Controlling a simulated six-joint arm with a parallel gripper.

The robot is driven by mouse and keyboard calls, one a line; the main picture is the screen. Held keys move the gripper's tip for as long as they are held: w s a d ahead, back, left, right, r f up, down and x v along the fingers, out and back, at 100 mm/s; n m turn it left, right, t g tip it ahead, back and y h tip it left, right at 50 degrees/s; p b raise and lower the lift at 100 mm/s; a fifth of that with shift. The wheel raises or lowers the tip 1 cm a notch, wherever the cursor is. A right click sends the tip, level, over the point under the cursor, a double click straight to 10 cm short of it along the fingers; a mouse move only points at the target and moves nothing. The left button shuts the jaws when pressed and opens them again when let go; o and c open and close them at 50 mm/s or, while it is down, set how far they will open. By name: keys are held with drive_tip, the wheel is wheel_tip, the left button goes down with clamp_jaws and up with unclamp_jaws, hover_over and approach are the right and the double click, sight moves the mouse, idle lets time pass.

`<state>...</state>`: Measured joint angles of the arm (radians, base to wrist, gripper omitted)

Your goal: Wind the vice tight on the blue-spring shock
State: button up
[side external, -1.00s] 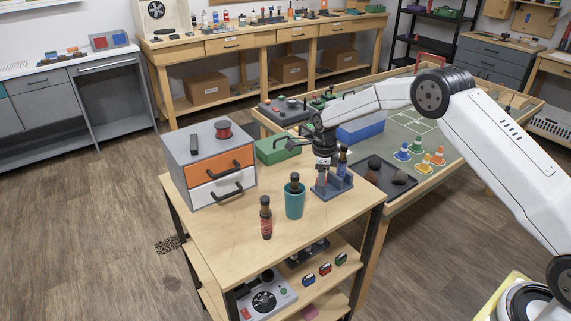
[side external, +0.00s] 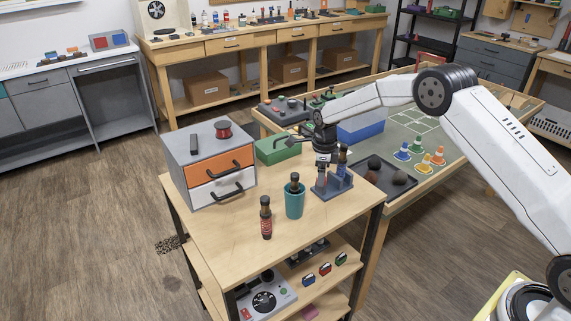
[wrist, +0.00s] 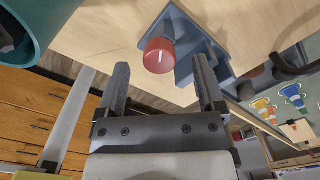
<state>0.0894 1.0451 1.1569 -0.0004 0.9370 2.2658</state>
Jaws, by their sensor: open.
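A blue-grey vice (side external: 338,187) stands on the wooden cart top near its right corner. A dark-topped shock with some blue (side external: 343,158) stands upright at the vice, partly behind my gripper; how the jaws meet it is hidden. In the wrist view, the vice (wrist: 183,25) has a round red knob (wrist: 158,56) with a white mark, facing the camera. My gripper (side external: 322,170) is over the vice, pointing down. In the wrist view, my gripper (wrist: 162,80) is open, its fingers apart and the knob just beyond the gap between them.
A teal cup (side external: 295,202) holding another shock stands left of the vice. A red-spring shock (side external: 266,220) stands upright near the front. A drawer unit (side external: 210,167) and a green box (side external: 277,150) are farther left. A dark tray (side external: 388,185) lies on the table behind.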

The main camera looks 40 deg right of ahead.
drive_tip(key=shift+r, duration=2.45)
drive_tip(key=shift+s, duration=0.1)
drive_tip(key=shift+s+a+r+n, duration=0.25)
drive_tip(key=shift+s+r+n, duration=0.3)
drive_tip(key=shift+n, duration=0.35)
drive_tip(key=s+a+r+n+t, duration=0.1)
drive_tip(key=s+a+n, duration=0.1)
drive_tip(key=s+n, duration=1)
drive_tip(key=s+a+r+n+t, duration=0.1)
drive_tip(key=s+a+r+n, duration=0.1)
drive_tip(key=s+n, duration=1.1)
drive_tip(key=shift+s+a+r+t, duration=0.25)
drive_tip(key=shift+s+a+t, duration=0.1)
drive_tip(key=shift+s, duration=1.5)
